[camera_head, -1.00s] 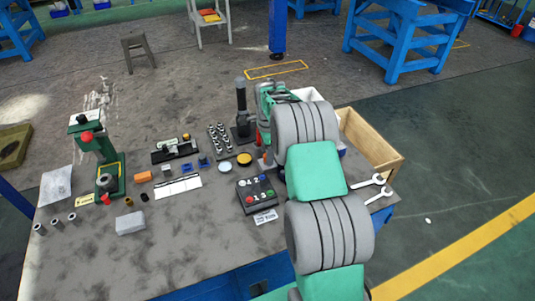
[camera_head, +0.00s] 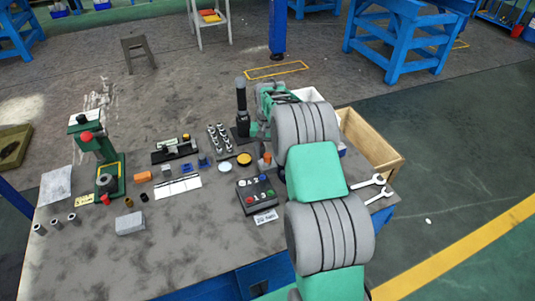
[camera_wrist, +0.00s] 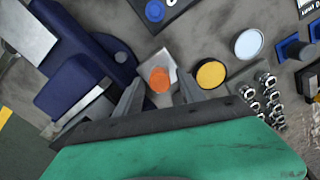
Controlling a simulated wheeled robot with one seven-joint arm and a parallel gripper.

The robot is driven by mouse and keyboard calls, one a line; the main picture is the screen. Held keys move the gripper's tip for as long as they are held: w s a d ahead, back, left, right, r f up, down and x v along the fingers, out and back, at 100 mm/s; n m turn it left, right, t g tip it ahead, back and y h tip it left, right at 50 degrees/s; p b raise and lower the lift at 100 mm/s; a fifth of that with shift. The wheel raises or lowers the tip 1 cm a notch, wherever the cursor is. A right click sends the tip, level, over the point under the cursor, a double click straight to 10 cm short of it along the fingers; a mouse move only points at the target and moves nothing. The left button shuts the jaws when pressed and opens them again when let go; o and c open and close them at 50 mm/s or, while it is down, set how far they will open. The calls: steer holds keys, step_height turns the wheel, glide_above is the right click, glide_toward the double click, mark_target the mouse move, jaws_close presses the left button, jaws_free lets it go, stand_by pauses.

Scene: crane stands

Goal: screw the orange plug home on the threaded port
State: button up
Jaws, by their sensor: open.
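The orange plug (camera_wrist: 159,79) shows in the wrist view as a round orange face over a pale grey block (camera_wrist: 164,62). In the head view the plug (camera_head: 267,157) stands at the table's right part, just beside my arm. My gripper (camera_wrist: 160,85) is open, with one grey finger on each side of the plug in the wrist view. I cannot tell whether the fingers touch it. The threaded port is hidden under the plug, and I cannot see how far the plug is seated. In the head view my arm covers much of this area.
A yellow-topped disc (camera_wrist: 211,74) and a pale disc (camera_wrist: 249,43) lie close to the right in the wrist view. A rack of metal pieces (camera_wrist: 266,96) stands beyond them. A dark blue fixture (camera_wrist: 85,75) is on the left. A button box (camera_head: 256,194) stands in front.

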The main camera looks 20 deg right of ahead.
steer(key=n, duration=1)
jaws_close()
stand_by(0.4)
steer(key=m, duration=0.4)
steer(key=shift+m, duration=0.4)
